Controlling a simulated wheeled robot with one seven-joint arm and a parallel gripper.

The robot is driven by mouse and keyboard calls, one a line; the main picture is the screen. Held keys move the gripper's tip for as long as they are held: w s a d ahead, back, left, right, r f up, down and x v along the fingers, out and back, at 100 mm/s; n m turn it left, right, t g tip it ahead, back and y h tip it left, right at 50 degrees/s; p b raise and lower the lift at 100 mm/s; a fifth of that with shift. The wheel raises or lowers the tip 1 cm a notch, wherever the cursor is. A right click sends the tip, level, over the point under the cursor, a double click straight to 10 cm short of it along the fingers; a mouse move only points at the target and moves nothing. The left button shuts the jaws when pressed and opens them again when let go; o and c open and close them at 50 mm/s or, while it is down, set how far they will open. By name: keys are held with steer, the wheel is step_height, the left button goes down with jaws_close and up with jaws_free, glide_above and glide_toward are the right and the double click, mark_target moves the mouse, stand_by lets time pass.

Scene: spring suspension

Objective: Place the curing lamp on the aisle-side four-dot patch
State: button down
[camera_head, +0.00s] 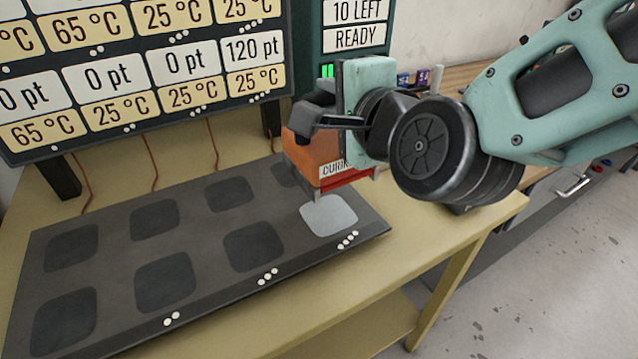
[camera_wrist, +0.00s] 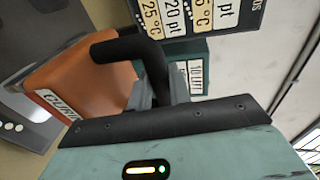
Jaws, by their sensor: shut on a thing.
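The curing lamp (camera_head: 308,157) is an orange box with a black handle, a red lower edge and a partly hidden label. My gripper (camera_head: 330,120) is shut on its handle. In the wrist view, the lamp (camera_wrist: 85,80) fills the left and my gripper (camera_wrist: 165,92) closes around the handle. The lamp is over the right end of the dark slab (camera_head: 215,283). Beneath its front is a pale patch (camera_head: 328,217), the rightmost of the front row, with several white dots at the slab edge. The lamp looks just above the slab; contact is unclear.
Other dark patches (camera_head: 253,247) lie in two rows to the left, bare. The slab sits on a tan bench (camera_head: 430,240). A sign board (camera_head: 140,75) with temperature and point cards stands behind, beside a green READY panel (camera_head: 357,38). Open floor lies at right.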

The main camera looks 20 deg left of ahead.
mark_target(331, 158)
step_height(331, 158, down, 9)
steer(key=shift+f, duration=0.15)
stand_by(0.4)
steer(key=shift+f, duration=0.1)
steer(key=c, duration=1.3)
jaws_free()
